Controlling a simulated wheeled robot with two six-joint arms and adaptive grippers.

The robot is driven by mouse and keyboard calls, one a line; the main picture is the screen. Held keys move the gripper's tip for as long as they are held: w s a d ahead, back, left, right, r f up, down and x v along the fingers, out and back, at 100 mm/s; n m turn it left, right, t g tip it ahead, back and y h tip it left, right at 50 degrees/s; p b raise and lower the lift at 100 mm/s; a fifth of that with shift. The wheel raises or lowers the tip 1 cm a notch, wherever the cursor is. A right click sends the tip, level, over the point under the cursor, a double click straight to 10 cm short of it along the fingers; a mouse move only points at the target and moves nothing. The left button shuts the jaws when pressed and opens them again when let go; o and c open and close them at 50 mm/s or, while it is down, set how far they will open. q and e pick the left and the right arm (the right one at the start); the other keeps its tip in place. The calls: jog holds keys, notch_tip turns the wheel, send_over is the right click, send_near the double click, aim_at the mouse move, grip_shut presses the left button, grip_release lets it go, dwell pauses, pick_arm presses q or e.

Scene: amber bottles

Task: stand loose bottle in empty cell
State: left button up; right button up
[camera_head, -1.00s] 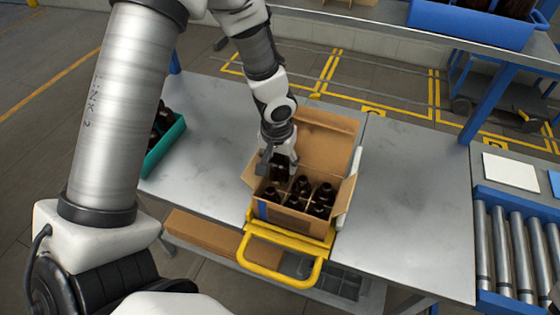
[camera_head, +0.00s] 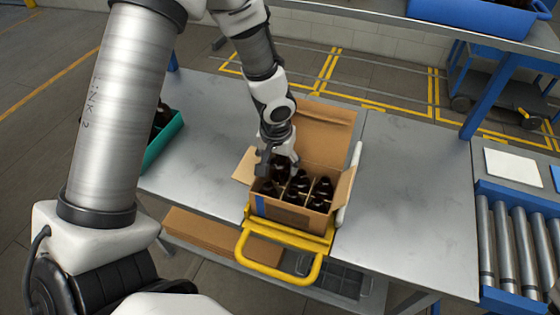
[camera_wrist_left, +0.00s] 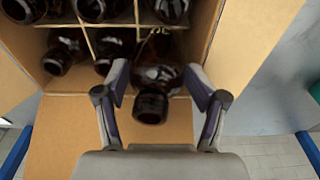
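The cardboard carton (camera_head: 289,213) stands open on the table, with divided cells and several dark amber bottles in it. My left gripper (camera_head: 273,162) is over its back left cell, pointing down. One bottle (camera_head: 281,173) is between its fingers. In the left wrist view the left gripper (camera_wrist_left: 159,88) has its fingers spread, with a gap on each side of this bottle (camera_wrist_left: 157,78). The bottle is in a corner cell, its neck towards the camera; its base is hidden. Neighbouring cells hold bottles (camera_wrist_left: 112,45). My right gripper is not in view.
A teal crate (camera_head: 164,144) with dark bottles stands at the table's left. The carton's flaps stick out around it, and a yellow handled frame (camera_head: 285,236) is at its front. The table (camera_head: 405,190) is clear to the right. A roller conveyor (camera_head: 515,250) is farther right.

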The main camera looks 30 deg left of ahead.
pick_arm(q)
jog(key=shift+w+a+f, duration=0.1)
jog(key=shift+w+a, duration=0.05)
jog(key=shift+a, duration=0.05)
jog(key=shift+d+r, duration=0.1)
jog(key=shift+r, duration=0.15)
notch_tip(320, 180, up, 12)
jog(key=s, duration=0.1)
jog(key=shift+s+f, duration=0.15)
jog(key=shift+s, duration=0.15)
jog(key=shift+d, duration=0.1)
dwell(0.4)
